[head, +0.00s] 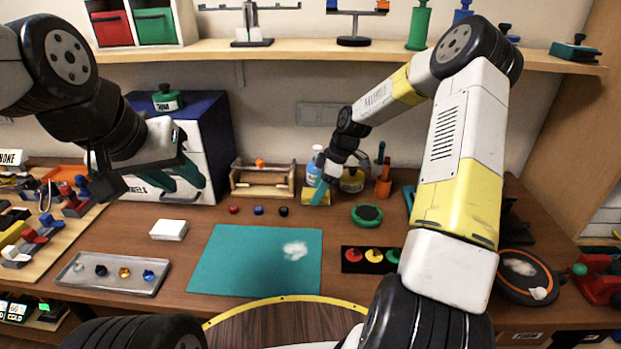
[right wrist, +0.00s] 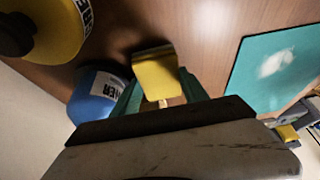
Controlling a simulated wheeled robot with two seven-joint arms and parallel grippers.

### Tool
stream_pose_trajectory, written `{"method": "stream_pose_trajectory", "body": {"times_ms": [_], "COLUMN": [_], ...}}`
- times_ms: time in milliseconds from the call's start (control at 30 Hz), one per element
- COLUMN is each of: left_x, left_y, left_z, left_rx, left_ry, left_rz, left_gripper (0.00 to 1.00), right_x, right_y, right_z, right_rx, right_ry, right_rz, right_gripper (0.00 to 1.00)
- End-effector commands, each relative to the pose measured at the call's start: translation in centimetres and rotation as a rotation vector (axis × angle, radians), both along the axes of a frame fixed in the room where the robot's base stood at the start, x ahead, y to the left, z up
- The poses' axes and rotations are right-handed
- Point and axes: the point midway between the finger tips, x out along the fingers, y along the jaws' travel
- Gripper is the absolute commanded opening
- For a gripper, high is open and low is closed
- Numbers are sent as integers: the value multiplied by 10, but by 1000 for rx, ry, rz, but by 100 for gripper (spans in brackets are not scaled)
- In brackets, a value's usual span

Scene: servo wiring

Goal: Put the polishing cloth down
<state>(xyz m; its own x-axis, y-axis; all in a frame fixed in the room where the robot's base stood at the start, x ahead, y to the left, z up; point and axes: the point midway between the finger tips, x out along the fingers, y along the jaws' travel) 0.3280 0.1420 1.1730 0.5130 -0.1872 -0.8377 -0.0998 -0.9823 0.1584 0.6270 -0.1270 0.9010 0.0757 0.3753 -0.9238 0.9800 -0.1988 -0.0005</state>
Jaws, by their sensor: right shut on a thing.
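The polishing cloth appears to be the yellow block-like piece (right wrist: 156,76) in the right wrist view. It sits between the green fingertips of my right gripper (right wrist: 160,98), which is shut on it. Whether the cloth touches the table is unclear. My left gripper (head: 172,178) hangs empty in front of the white drawer unit at the left, its green fingers apart.
A blue bottle (head: 313,172) and a yellow jar (head: 352,182) stand close to my right gripper. A wooden rack (head: 262,190) is to its left. A teal mat (head: 230,270) with a white smear (head: 295,249) lies in front.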

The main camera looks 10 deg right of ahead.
Motion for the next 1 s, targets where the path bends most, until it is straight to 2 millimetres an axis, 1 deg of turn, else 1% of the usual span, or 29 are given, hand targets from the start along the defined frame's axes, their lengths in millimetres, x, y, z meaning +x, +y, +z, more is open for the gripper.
{"method": "stream_pose_trajectory", "body": {"times_ms": [167,200,300,567,667,767,1000], "left_x": [0,0,0,0,0,0,0], "left_y": [0,0,0,0,0,0,0], "left_z": [0,0,0,0,0,0,0], "left_rx": [0,0,0,0,0,0,0], "left_ry": [0,0,0,0,0,0,0], "left_rz": [0,0,0,0,0,0,0], "left_gripper": [36,36,36,36,36,36,36], "right_x": [0,0,0,-1,0,0,-3], "right_y": [0,0,0,0,0,0,-18], "right_z": [-3,-3,-3,-4,0,12,52], "right_rx": [0,0,0,0,-1,-1,-2], "right_ry": [0,0,0,1,1,-2,-3], "right_rz": [0,0,0,0,0,0,-2], "right_gripper": [7,56,73,73,73,73,73]}}
